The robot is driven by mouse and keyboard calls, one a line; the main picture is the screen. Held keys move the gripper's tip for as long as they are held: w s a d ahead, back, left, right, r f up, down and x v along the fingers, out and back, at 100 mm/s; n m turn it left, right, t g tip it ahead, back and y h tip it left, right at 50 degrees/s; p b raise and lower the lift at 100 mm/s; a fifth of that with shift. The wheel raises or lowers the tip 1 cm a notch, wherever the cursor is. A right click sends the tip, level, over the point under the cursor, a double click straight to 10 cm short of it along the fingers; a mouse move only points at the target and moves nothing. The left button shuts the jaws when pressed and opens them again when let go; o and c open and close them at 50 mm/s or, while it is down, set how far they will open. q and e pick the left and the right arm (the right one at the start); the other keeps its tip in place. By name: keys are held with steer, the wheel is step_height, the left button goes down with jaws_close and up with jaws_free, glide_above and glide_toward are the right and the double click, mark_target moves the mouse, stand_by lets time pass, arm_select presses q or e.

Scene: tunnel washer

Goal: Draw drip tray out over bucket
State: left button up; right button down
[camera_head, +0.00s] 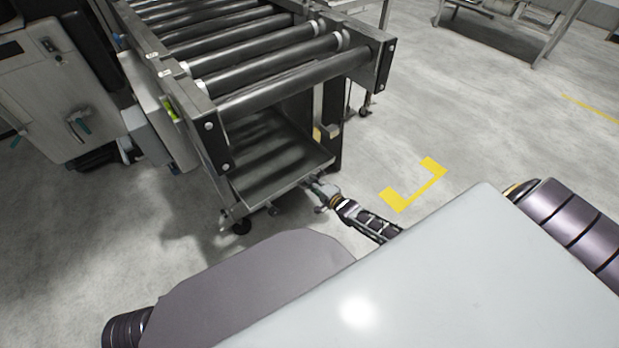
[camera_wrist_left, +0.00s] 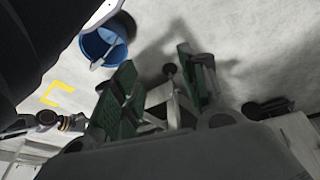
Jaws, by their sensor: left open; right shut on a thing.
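The drip tray (camera_head: 275,168) is a shallow grey metal pan under the end of the roller conveyor. Its front edge sticks out a little beyond the conveyor frame. My right gripper (camera_head: 316,188) is shut at the tray's front right corner; the exact grip is small in view. A blue bucket (camera_wrist_left: 103,43) stands on the floor in the left wrist view, and it does not show in the head view. My left gripper (camera_wrist_left: 160,90) is open with its green-padded fingers apart and nothing between them.
A grey machine cabinet (camera_head: 55,95) is at the left. A yellow bracket mark (camera_head: 415,186) lies on open floor at the right. My own body covers the lower part of the head view.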

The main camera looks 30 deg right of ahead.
arm_select(q)
step_height(320, 180, down, 9)
steer(key=s+a+g+y+p, duration=0.1)
steer(key=p, duration=0.5)
steer(key=shift+s+a+g, duration=0.2)
steer(key=shift+a+g, duration=0.2)
arm_select(e)
steer(key=f+v, duration=0.1)
steer(key=v, duration=0.7)
steer(key=f+v, duration=0.2)
steer(key=v, duration=0.7)
steer(key=shift+s+f, duration=0.4)
steer(key=shift+s, duration=0.2)
arm_select(q)
steer(key=shift+r, duration=0.1)
arm_select(e)
steer(key=shift+d, duration=0.15)
steer(key=c, duration=1.5)
jaws_free()
steer(key=shift+c, duration=0.2)
arm_select(q)
steer(key=shift+w+r, duration=0.1)
arm_select(e)
steer(key=shift+r, duration=0.1)
steer(key=v, duration=1.1)
steer(key=shift+s, duration=0.4)
